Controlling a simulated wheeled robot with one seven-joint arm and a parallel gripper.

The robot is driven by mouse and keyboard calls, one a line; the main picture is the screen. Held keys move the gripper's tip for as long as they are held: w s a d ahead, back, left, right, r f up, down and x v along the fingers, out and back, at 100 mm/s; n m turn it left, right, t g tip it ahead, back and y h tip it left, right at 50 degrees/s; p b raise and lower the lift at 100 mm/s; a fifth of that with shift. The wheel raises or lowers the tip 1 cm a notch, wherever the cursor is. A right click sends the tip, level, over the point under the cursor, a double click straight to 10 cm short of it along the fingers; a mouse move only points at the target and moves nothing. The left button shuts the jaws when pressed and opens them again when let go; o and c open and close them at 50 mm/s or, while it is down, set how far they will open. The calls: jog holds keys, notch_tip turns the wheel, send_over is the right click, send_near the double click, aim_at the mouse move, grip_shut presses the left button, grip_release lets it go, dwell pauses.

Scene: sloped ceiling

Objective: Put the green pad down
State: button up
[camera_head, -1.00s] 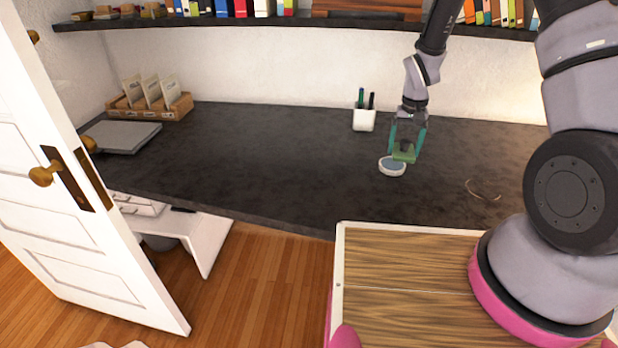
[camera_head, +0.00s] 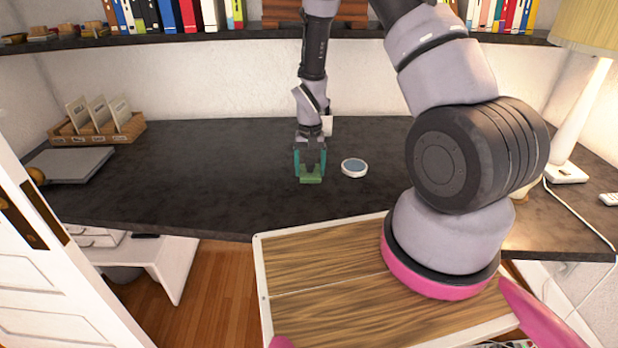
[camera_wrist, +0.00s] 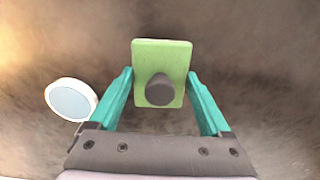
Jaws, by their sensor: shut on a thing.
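The green pad (camera_head: 311,176) is a small green block between the teal fingers of my gripper (camera_head: 310,168), low over the dark desk. I cannot tell whether it touches the desk top. In the wrist view the green pad (camera_wrist: 162,60) is a flat rectangle with a dark grey round knob on its face. My gripper (camera_wrist: 160,76) is shut on it, with one finger at each side. The round white dish with a blue-grey top (camera_head: 354,168) lies on the desk just right of the pad; it also shows in the wrist view (camera_wrist: 71,100).
The dark desk (camera_head: 210,180) is clear left of my gripper. A laptop (camera_head: 72,163) and a wooden card holder (camera_head: 97,128) stand at its left end. A white pen cup (camera_head: 328,124) is partly hidden behind my arm. A lamp (camera_head: 567,172) stands at right.

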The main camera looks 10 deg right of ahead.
aim_at(310, 171)
jog(key=shift+f, duration=1.75)
jog(key=shift+f, duration=0.25)
jog(key=o, duration=1.2)
jog(key=shift+s+d, duration=0.1)
jog(key=shift+o, duration=1)
jog(key=shift+s+f, duration=0.1)
jog(key=shift+f, duration=0.05)
